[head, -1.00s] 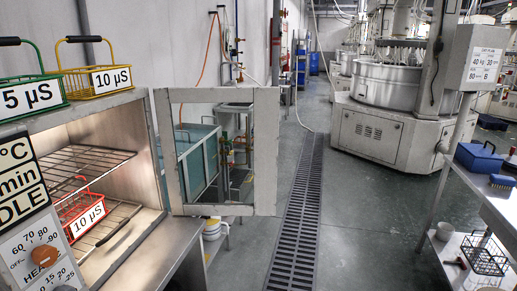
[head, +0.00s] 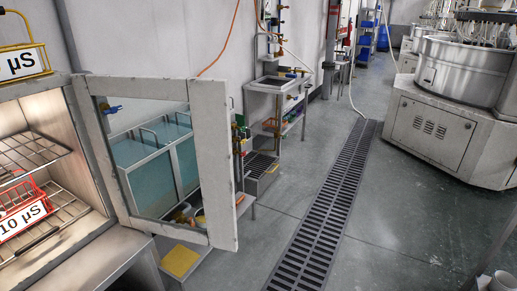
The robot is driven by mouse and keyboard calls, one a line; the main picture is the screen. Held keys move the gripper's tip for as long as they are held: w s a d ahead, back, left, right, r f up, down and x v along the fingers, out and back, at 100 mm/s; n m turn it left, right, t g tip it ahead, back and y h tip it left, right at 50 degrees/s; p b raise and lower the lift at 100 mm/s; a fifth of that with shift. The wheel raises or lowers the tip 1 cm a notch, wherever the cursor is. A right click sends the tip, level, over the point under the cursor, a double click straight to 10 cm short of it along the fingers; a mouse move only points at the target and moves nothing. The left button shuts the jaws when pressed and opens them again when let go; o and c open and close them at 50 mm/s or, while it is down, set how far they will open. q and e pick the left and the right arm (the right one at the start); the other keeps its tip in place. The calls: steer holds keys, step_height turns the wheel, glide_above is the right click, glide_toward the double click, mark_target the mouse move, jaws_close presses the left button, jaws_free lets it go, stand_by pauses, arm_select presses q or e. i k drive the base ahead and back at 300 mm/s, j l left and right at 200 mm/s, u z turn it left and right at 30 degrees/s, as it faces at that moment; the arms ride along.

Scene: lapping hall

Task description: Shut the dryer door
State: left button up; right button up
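The dryer door (head: 215,170) stands wide open, hinged on the right side of the dryer opening. It is a pale worn frame around a window, and blue-green tanks show through it. The dryer (head: 62,95) is at the left edge, its lit inside showing wire shelves (head: 28,153). A red basket with a 10 µS label (head: 40,190) is inside on the lower shelf, partly cut off by the picture edge. Neither of my grippers is in view.
A yellow basket (head: 45,60) stands on top of the dryer. Tanks (head: 150,180) and a sink stand (head: 275,85) line the wall behind the door. A floor drain grate (head: 325,215) runs through clear floor. A large lapping machine (head: 435,125) stands at right.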

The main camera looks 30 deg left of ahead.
mark_target(208, 98)
steer(key=i+l+u, duration=0.15)
steer(key=i, duration=0.35)
steer(key=i+l+u, duration=0.1)
steer(key=i, duration=0.4)
steer(key=i+u, duration=0.2)
steer(key=u, duration=0.25)
steer(key=i+u, duration=0.15)
steer(key=u, duration=0.35)
steer(key=i+l+u, duration=0.15)
steer(key=u, duration=0.3)
steer(key=i+l+u, duration=0.15)
steer(key=u, duration=0.3)
steer(key=i+l+u, duration=0.1)
steer(key=u, duration=0.4)
steer(key=i+l+u, duration=0.15)
steer(key=u, duration=0.3)
steer(key=i+l+u, duration=0.2)
steer(key=u, duration=0.3)
steer(key=i+l+u, duration=0.1)
steer(key=l+u, duration=0.2)
steer(key=u, duration=0.15)
